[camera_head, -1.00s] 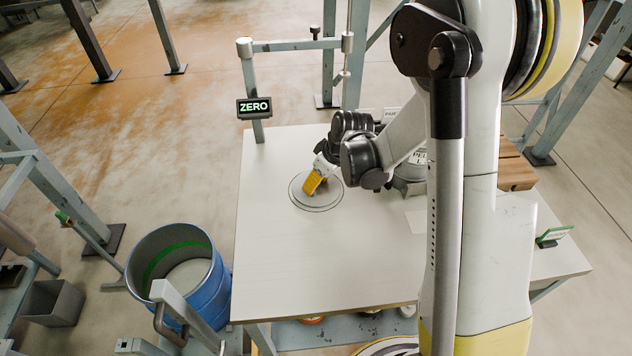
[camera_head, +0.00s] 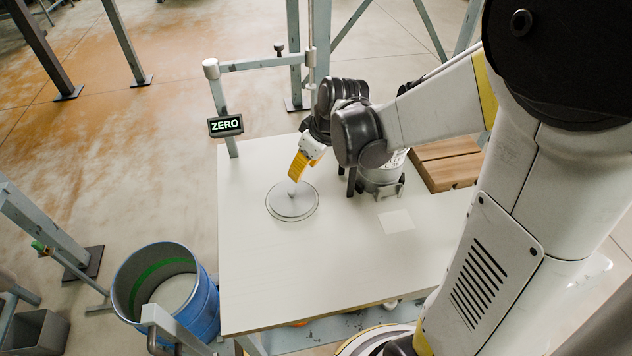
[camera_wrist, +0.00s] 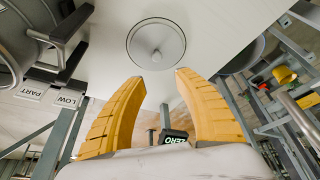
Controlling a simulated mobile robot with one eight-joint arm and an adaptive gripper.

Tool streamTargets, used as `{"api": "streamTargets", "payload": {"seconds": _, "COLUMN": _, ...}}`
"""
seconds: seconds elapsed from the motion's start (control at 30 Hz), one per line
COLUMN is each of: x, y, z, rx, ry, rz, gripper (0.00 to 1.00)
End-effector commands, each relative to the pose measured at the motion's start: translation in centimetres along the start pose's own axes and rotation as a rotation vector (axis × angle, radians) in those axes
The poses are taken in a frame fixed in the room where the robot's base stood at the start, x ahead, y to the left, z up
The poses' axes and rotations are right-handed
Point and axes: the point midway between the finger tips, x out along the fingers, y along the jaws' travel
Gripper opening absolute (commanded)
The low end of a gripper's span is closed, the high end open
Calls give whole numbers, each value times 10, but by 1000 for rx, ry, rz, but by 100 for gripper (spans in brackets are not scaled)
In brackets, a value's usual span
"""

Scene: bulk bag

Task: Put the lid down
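The lid (camera_head: 292,201) is a round grey disc with a small knob at its centre. It lies flat on the pale table (camera_head: 300,285), left of the middle. It also shows in the wrist view (camera_wrist: 156,43), whole and beyond the fingertips. My gripper (camera_head: 297,178) is just above and behind the lid in the head view. Its two yellow fingers (camera_wrist: 157,73) are spread apart in the wrist view, with nothing between them. The knob stands clear of the fingers there.
A grey metal vessel (camera_head: 382,180) stands right of my gripper. A wooden block (camera_head: 446,162) lies at the back right. A post with a ZERO display (camera_head: 226,126) rises at the table's left edge. A blue drum (camera_head: 203,304) stands on the floor at the left.

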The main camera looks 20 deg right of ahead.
Motion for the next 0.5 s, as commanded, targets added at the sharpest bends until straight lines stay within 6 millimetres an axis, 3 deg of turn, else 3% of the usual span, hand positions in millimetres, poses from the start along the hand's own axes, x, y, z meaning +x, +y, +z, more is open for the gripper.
{"api": "streamTargets", "payload": {"seconds": 0.03, "x": -20, "y": -11, "z": 3, "rx": 30, "ry": 7, "rz": 20, "gripper": 37}}
{"api": "streamTargets", "payload": {"seconds": 0.2, "x": -79, "y": -41, "z": 21, "rx": 171, "ry": 52, "rz": 106, "gripper": 37}}
{"api": "streamTargets", "payload": {"seconds": 0.33, "x": -112, "y": -63, "z": 42, "rx": 274, "ry": 102, "rz": 161, "gripper": 37}}
{"api": "streamTargets", "payload": {"seconds": 0.5, "x": -136, "y": -83, "z": 68, "rx": 378, "ry": 168, "rz": 207, "gripper": 37}}
